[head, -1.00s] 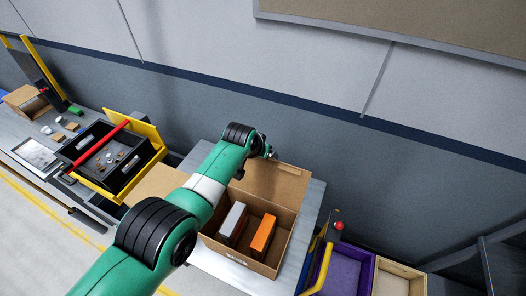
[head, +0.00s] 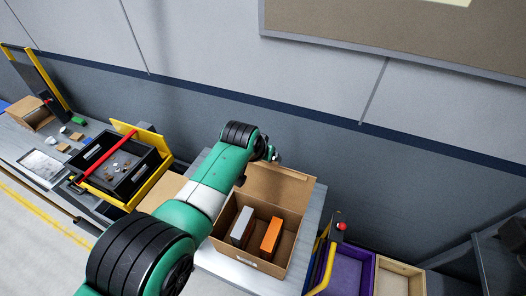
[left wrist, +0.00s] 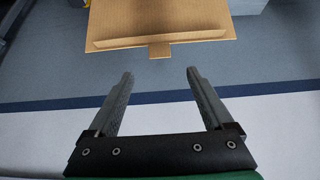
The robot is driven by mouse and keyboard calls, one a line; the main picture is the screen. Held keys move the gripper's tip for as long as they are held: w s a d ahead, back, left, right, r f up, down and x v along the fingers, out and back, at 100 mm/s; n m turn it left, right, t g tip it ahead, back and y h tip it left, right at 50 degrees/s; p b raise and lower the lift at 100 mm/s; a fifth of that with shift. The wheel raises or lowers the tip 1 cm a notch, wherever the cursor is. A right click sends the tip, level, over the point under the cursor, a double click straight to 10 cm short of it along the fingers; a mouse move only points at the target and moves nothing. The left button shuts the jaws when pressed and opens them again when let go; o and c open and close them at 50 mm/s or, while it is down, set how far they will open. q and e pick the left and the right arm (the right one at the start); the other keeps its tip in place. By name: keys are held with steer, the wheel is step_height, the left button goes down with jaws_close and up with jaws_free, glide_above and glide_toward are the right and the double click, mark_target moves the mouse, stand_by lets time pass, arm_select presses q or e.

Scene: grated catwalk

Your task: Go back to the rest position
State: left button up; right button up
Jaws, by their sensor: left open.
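My left arm reaches across the head view, with its wrist end above the back left of an open cardboard box (head: 284,262). The left gripper itself is mostly hidden behind the wrist in that view. In the left wrist view my left gripper (left wrist: 158,85) is open, with two grey fingers apart and nothing between them. A cardboard flap (left wrist: 160,22) with a small tab shows beyond the fingertips, apart from them. My right gripper is in neither view.
The box holds a white item (head: 242,226) and an orange item (head: 270,237). A black bin with a red bar (head: 112,152) stands on the left bench. A purple bin (head: 345,270) and a wooden bin (head: 398,278) are at the right. A wall (head: 330,130) is behind.

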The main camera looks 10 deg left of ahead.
arm_select(q)
step_height(320, 180, down, 4)
steer(key=a, duration=0.2)
steer(key=w+a+r+t, duration=0.2)
steer(key=w+r+t, duration=0.25)
steer(key=r, duration=0.45)
step_height(320, 180, up, 16)
steer(key=s+a+f+n+t, duration=0.1)
steer(key=s+a+t, duration=0.1)
steer(key=t, duration=0.3)
steer(key=s+a+r+t, duration=0.2)
steer(key=s+r+t, duration=0.9)
steer(key=s+r, duration=1.4)
steer(key=s, duration=0.3)
steer(key=shift+a+h, duration=0.2)
steer(key=shift+h, duration=0.2)
